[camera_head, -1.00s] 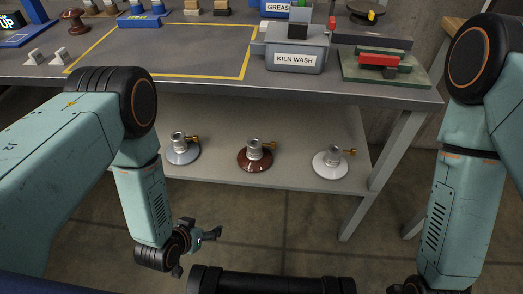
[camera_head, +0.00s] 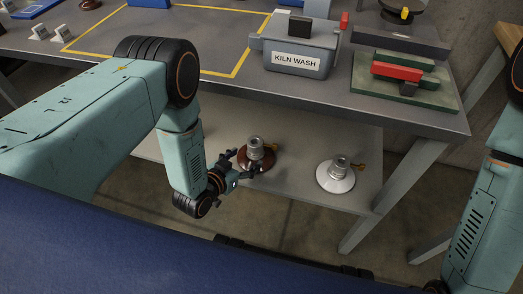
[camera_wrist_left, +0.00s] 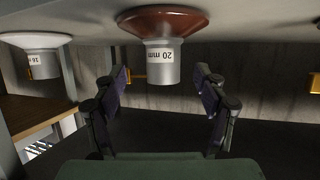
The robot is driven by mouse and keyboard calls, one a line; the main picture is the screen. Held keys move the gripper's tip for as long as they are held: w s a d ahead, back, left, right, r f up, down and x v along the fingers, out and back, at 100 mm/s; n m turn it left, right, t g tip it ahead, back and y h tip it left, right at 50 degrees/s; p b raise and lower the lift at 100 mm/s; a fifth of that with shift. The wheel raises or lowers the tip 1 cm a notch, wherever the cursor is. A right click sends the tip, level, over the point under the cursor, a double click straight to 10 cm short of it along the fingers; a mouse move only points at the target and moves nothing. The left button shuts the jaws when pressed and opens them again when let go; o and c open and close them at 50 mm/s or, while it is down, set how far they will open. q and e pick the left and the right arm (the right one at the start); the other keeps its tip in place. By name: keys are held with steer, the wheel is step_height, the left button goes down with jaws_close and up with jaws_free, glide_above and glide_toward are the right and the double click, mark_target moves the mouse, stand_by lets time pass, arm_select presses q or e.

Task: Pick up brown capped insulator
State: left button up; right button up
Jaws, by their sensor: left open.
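The brown insulator (camera_head: 258,158) stands upright on the lower shelf under the bench, with a grey metal cap (camera_head: 255,146) and a brass side fitting. My left gripper (camera_head: 243,166) is open at its near left side, at cap height. In the left wrist view, which looks upside down, the brown insulator (camera_wrist_left: 162,22) hangs from the top, its cap labelled 20 mm. The two open fingers (camera_wrist_left: 162,82) show to either side of the cap, with gaps; I cannot tell whether the cap is fully between them. My right gripper is out of view.
A white insulator (camera_head: 336,176) with a grey cap stands to the right on the same shelf (camera_head: 300,138); it also shows in the left wrist view (camera_wrist_left: 36,42). The bench top (camera_head: 225,88) overhangs the shelf and carries a kiln wash box (camera_head: 294,60). A bench leg (camera_head: 385,205) stands at right.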

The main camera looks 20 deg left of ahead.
mark_target(251, 151)
arm_select(q)
steer(key=b+x, duration=0.1)
steer(key=x, duration=0.2)
steer(key=b+x, duration=0.2)
steer(key=shift+w+a, duration=0.15)
steer(key=shift+w, duration=0.3)
steer(key=shift+b+x, duration=0.5)
steer(key=shift+x, duration=0.3)
steer(key=shift+r, duration=0.15)
steer(key=shift+c, duration=0.7)
jaws_close()
steer(key=shift+w+r, duration=0.1)
